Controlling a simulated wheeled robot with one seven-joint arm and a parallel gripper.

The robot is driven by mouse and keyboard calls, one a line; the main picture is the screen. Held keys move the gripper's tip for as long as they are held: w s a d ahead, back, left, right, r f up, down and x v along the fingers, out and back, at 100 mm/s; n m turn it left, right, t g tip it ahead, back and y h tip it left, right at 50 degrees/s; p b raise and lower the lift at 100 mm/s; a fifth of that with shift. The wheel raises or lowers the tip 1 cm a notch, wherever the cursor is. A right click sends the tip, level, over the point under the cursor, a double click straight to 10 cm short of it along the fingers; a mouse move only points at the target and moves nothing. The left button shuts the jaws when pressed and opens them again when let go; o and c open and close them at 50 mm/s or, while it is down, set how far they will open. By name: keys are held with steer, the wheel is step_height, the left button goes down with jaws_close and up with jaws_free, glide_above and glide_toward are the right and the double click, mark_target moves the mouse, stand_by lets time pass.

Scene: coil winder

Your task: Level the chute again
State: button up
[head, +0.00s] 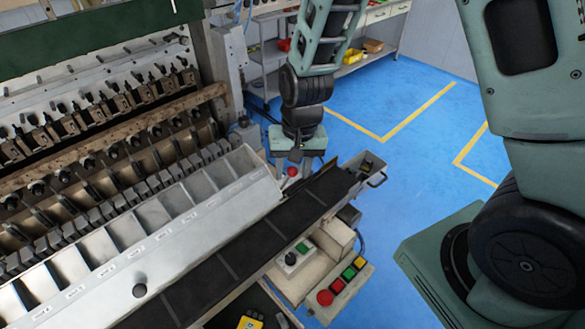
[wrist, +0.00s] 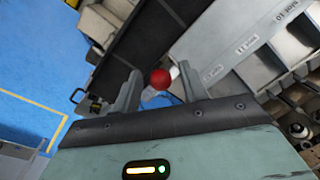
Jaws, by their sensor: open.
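A long silver divided trough (head: 205,205), which looks like the chute, runs along the front of the winder, with labels on its lower face. It slants across the picture; I cannot tell its exact tilt. My gripper (head: 294,166) points down over the red knob. In the wrist view my fingers (wrist: 159,85) are apart, with the knob showing between them. I cannot tell whether either finger touches it. The knob's stem is mostly hidden.
A dark belt (head: 235,248) runs beside the trough, ending at a small box with a handle (head: 375,178). Control boxes with coloured buttons (head: 345,282) stand in front. Winder heads (head: 90,160) crowd the left. Blue floor (head: 400,140) is open beyond.

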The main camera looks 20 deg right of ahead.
steer(key=shift+f, duration=0.5)
jaws_close()
steer(key=shift+w+a+r, duration=0.2)
steer(key=shift+w+a, duration=0.1)
steer(key=shift+w, duration=0.45)
steer(key=shift+w+a+r, duration=0.15)
steer(key=shift+w+a, duration=0.1)
steer(key=shift+w, duration=0.45)
steer(key=shift+w+a+f, duration=0.1)
steer(key=shift+w+a, duration=0.15)
steer(key=shift+w, duration=0.5)
steer(key=shift+w+a+f, duration=0.1)
steer(key=shift+w+a, duration=0.15)
steer(key=shift+w, duration=0.45)
steer(key=shift+w+a+f, duration=0.1)
steer(key=shift+w+a, duration=0.15)
steer(key=shift+w, duration=0.5)
jaws_free()
steer(key=shift+w, duration=0.1)
